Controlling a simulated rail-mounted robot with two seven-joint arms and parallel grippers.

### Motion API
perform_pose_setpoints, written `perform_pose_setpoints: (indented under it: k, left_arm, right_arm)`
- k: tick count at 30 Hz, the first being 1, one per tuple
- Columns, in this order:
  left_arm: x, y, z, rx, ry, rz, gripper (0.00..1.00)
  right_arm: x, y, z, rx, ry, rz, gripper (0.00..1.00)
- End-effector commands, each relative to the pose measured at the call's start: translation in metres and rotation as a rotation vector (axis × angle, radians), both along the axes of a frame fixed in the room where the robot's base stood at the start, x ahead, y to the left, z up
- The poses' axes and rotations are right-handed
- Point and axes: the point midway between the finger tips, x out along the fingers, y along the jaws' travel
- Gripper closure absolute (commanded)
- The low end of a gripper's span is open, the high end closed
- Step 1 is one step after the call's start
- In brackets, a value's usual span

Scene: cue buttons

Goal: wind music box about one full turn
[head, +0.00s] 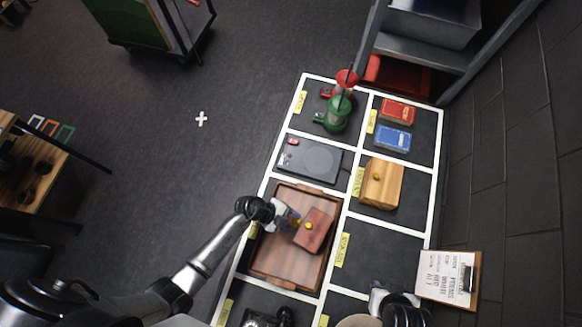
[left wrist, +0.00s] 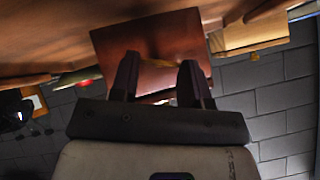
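A red-brown box (head: 318,236) with a yellow knob (head: 308,226) on top sits in a wooden tray (head: 262,262); I take it for the music box. My left gripper (head: 291,217) is at its left side, with a small orange-yellow part by the fingertips. In the left wrist view the box (left wrist: 150,38) lies just beyond the two fingers (left wrist: 160,68). They stand apart, with a thin yellowish strip showing between them; contact is unclear. My right gripper (head: 378,290) is low at the bottom right, its fingers mostly hidden.
A lighter wooden box (head: 382,185) with a yellow knob stands right of the tray. Behind are a dark flat device (head: 308,160), red and green items, a red box (head: 397,110) and a blue box (head: 393,138). A clipboard (head: 446,277) lies right. The cell right of the tray is mostly bare.

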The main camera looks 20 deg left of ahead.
Motion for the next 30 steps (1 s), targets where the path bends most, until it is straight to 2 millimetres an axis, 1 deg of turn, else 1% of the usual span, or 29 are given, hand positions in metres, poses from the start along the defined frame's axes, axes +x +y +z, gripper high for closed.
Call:
perform_pose_setpoints:
  k: [1,6,11,17,23,30]
  left_arm:
    - [0.0,0.0,0.0,0.0,0.0,0.0,0.65]
    - [0.0,0.0,0.0,0.0,0.0,0.0,0.81]
    - [-0.001,0.0,0.0,-0.001,-0.011,0.0,0.81]
    - [-0.003,0.002,-0.002,-0.014,-0.09,0.001,0.81]
    - [-0.005,0.002,-0.005,-0.039,-0.235,0.001,0.81]
    - [-0.006,0.002,-0.008,-0.07,-0.408,0.001,0.81]
  right_arm:
    - [0.0,0.0,0.0,0.0,0.0,0.0,0.7]
    - [0.0,0.0,0.0,0.0,0.0,0.0,0.7]
    - [0.0,0.0,0.0,0.0,0.0,0.0,0.7]
    - [0.0,0.0,0.001,0.001,0.0,-0.001,0.7]
    - [0.0,0.001,-0.002,0.002,-0.001,-0.002,0.7]
    - [0.0,0.001,-0.016,0.003,-0.001,-0.001,0.7]
